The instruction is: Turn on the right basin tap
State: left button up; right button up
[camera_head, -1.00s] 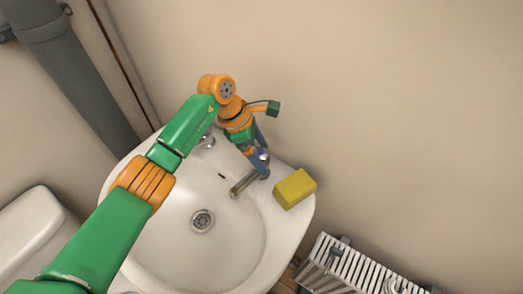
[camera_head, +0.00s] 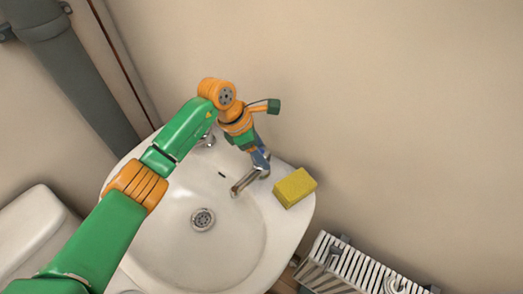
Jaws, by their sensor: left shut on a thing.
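The white basin (camera_head: 190,250) stands against the wall, with a dark round drain (camera_head: 203,219) in its bowl. The right basin tap (camera_head: 243,184) is a metal tap at the back right of the basin, its spout pointing down and left over the bowl. My left gripper (camera_head: 261,160) reaches down from above and is shut at the top of this tap, on its handle; the fingers hide most of the handle. A second, left tap (camera_head: 207,141) shows partly behind my left arm. My right gripper is not in view.
A yellow sponge (camera_head: 295,188) lies on the basin rim just right of the right tap. A white radiator (camera_head: 345,268) is at the lower right. A grey pipe (camera_head: 70,70) and a white toilet cistern (camera_head: 38,228) are at the left. The wall above is bare.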

pick_arm(q)
jog(key=n+t, duration=0.1)
jog(key=n, duration=0.1)
jog(key=shift+n, duration=0.3)
jog(key=shift+n+t+y, duration=0.3)
jog(key=shift+n+t, duration=0.2)
jog(key=shift+n, duration=0.4)
jog(key=n+t+y+b, duration=0.1)
jog(key=n+b, duration=0.1)
jog(key=n, duration=0.1)
jog(key=shift+w+f+n, duration=0.1)
jog(key=shift+n, duration=0.2)
jog(key=n+y+b, duration=0.1)
jog(key=n+b, duration=0.1)
jog(key=n, duration=0.1)
jog(key=shift+n+t+b, duration=0.3)
jog(key=shift+b, duration=0.1)
jog(key=n+y+b, duration=0.1)
jog(key=n+b, duration=0.2)
jog(key=n, duration=0.1)
jog(key=shift+n+y+b, duration=0.3)
jog(key=shift+y, duration=0.1)
jog(key=shift+a+n+y+b, duration=0.1)
jog(key=shift+n+y+b, duration=0.5)
jog(key=shift+n, duration=0.6)
jog(key=shift+n+y+b, duration=0.4)
jog(key=shift+n+b, duration=0.05)
jog(key=shift+n, duration=0.75)
jog(key=shift+r, duration=0.2)
